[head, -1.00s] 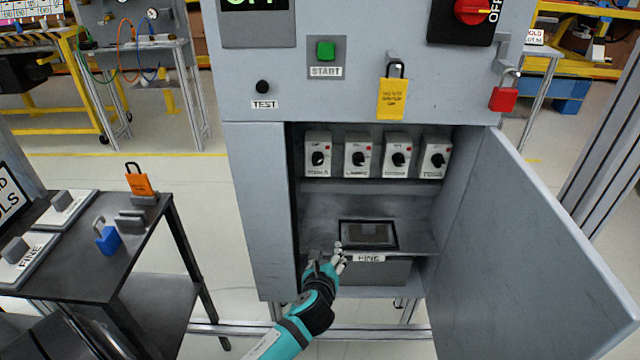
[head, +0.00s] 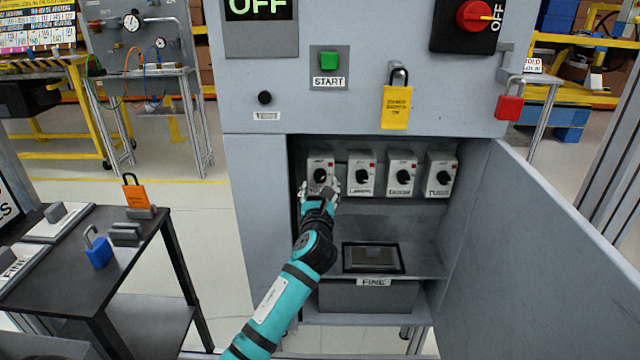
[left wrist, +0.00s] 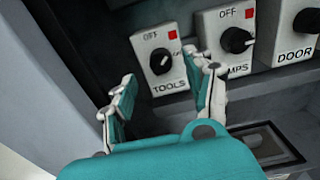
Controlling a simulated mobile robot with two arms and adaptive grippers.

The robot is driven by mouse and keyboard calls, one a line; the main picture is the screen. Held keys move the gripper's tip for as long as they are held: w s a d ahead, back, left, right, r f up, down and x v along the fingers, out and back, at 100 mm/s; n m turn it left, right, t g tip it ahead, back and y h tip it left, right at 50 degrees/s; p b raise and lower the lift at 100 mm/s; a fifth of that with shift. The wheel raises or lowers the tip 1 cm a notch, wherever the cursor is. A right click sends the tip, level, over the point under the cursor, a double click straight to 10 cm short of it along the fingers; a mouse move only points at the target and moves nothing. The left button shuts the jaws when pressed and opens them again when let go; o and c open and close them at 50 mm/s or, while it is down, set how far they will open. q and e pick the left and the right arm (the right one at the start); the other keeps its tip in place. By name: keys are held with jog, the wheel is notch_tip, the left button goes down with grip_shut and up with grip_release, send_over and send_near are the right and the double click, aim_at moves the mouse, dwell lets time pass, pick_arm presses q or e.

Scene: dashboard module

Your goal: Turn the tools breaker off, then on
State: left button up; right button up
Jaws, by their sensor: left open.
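The tools breaker (head: 320,163) is the leftmost white box on the upper shelf of the open cabinet. In the left wrist view its label reads TOOLS, with OFF and a red square above its black knob (left wrist: 160,62). My left gripper (head: 321,191) is just in front of and below this breaker. In the left wrist view the open gripper (left wrist: 164,92) has its two fingers spread, one to each side of the breaker's lower part. Nothing is between the fingers. I cannot tell whether a finger touches the box. My right gripper is not in view.
Several similar breakers, such as the one labelled DOOR (left wrist: 296,35), stand to the right. The cabinet door (head: 540,250) is open on the right. A grey bin (head: 367,297) sits below. A black table (head: 140,262) with padlocks is at the left.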

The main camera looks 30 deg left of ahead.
aim_at(320, 178)
pick_arm(q)
jog(key=x, duration=0.5)
jog(key=shift+b, duration=0.4)
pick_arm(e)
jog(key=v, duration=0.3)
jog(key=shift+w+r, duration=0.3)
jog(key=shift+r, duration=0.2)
pick_arm(q)
jog(key=shift+d, duration=0.1)
grip_shut()
